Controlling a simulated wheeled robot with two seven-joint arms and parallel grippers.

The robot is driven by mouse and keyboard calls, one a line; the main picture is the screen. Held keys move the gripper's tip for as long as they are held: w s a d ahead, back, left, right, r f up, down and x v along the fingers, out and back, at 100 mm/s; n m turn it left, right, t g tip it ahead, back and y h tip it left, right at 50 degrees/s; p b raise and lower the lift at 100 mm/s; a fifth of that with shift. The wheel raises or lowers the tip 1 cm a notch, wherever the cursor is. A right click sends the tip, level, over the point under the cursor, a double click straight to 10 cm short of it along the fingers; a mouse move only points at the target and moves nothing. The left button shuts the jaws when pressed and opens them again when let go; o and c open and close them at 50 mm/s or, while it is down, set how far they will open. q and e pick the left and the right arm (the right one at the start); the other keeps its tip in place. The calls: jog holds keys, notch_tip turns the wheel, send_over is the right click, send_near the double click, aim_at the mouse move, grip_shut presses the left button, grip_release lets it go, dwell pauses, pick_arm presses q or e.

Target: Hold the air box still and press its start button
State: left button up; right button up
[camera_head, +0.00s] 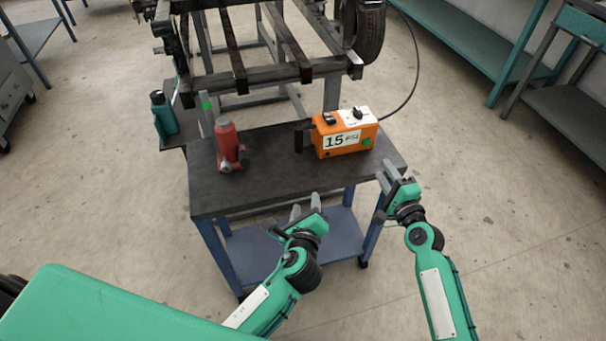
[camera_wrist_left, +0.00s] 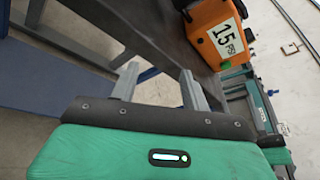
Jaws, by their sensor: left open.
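The orange air box (camera_head: 345,140) stands on the dark top of the cart, at the right rear. Its front bears a "15 PSI" label and a green button (camera_head: 367,143) at the right. The box also shows at the top of the left wrist view (camera_wrist_left: 212,32). My left gripper (camera_head: 305,205) is open and empty in front of the cart's front edge, apart from the box. My right gripper (camera_head: 385,173) is near the cart's right front corner, below and right of the box. Its fingers look apart with nothing between them.
A red bottle jack (camera_head: 229,146) stands on the cart top (camera_head: 265,180) left of the box. A teal bottle (camera_head: 163,114) is on a small shelf further left. A dark metal frame with a tyre (camera_head: 364,30) stands behind. The cart top's front part is clear.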

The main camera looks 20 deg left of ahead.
aim_at(299, 140)
pick_arm(q)
jog(key=w+a+r+m+t+y, duration=0.2)
jog(key=w+r+m+y, duration=0.1)
jog(key=w+r+m, duration=0.3)
jog(key=shift+m, duration=0.4)
jog(key=x, duration=0.8)
jog(key=r+x, duration=0.1)
jog(key=x, duration=0.3)
jog(key=shift+a, duration=0.2)
grip_shut()
dwell(0.4)
pick_arm(e)
grip_shut()
dwell(1.5)
